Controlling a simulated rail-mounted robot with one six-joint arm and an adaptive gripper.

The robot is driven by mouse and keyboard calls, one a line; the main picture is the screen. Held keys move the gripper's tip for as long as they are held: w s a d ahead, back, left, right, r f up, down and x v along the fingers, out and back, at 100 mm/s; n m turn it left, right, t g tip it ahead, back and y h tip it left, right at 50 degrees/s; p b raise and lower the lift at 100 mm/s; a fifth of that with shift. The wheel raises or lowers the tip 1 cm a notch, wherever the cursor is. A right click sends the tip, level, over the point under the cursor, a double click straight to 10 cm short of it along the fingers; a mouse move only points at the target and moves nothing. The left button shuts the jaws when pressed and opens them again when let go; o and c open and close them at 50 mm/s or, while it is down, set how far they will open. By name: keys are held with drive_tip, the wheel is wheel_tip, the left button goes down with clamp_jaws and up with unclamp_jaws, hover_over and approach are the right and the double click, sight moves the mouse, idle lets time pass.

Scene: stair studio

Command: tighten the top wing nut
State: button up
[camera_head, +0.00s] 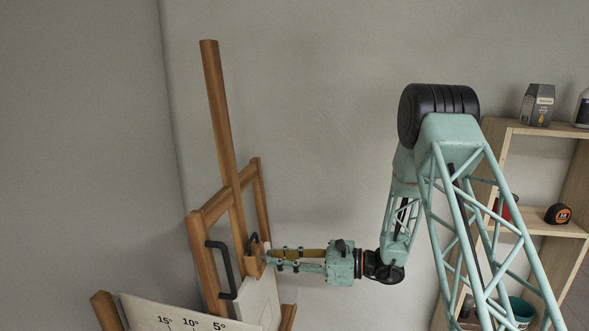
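A wooden easel (217,120) stands left of centre against the wall, with a tall upright mast and a frame around it. My gripper (268,258) reaches in from the right, level, with its fingertips at a small wooden block (250,270) low on the mast. No wing nut can be made out; the fingers and the block may hide it. The fingers lie close together, but I cannot tell whether they are shut on anything.
Black handles (223,270) stick out from the easel frame near my gripper. A pale board with degree marks (165,312) is at the bottom left. A wooden shelf (545,131) with boxes, a tape measure (558,214) and a teal cup (520,309) stands at the right.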

drive_tip(key=shift+d, duration=0.15)
drive_tip(key=shift+b+v, duration=0.55)
drive_tip(key=shift+v, duration=2.3)
drive_tip(key=s+r+n+g+h+b, duration=0.2)
drive_tip(key=s+r+n, duration=0.2)
drive_tip(key=s, duration=0.5)
drive_tip(key=s+r+n+g+h+b, duration=0.2)
drive_tip(key=s+r+n, duration=0.1)
drive_tip(key=s, duration=0.6)
drive_tip(key=s+r+n+g+h+b, duration=0.2)
drive_tip(key=s+r+n+b, duration=0.15)
drive_tip(key=s, duration=0.55)
drive_tip(key=s+d+f+n+t+h+b, duration=0.1)
drive_tip(key=s+d+n+t+h+b, duration=0.5)
drive_tip(key=s+d, duration=1.4)
drive_tip(key=shift+s+d+f+n+h+b, duration=0.2)
drive_tip(key=shift+s+n+h+b, duration=0.9)
drive_tip(key=shift+s+n+h, duration=0.9)
